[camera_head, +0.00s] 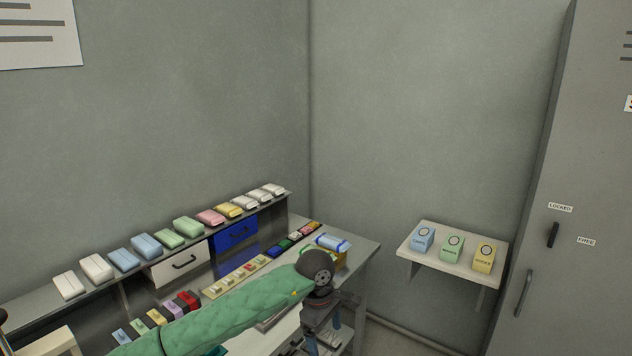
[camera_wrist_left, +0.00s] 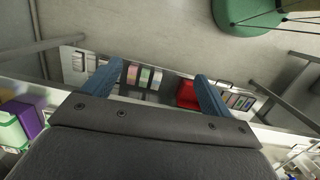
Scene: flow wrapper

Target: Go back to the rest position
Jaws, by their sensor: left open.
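My left arm, in a green quilted sleeve, reaches across the desk in the head view. Its dark wrist is over the desk's right end, and my left gripper (camera_head: 322,330) points down there. In the left wrist view the blue fingers of my left gripper (camera_wrist_left: 157,88) stand wide apart. Nothing is held between them. Below and beyond them is a shelf (camera_wrist_left: 170,80) with several small coloured packs and a red item (camera_wrist_left: 187,95). My right gripper shows in neither view.
A raised shelf (camera_head: 25,304) carries a row of soft packs above a white drawer (camera_head: 181,263) and a blue drawer (camera_head: 236,234). A blue-strapped bundle (camera_head: 332,242) lies near my wrist. A wall shelf (camera_head: 470,264) holds three boxes. A grey cabinet (camera_head: 580,180) stands right.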

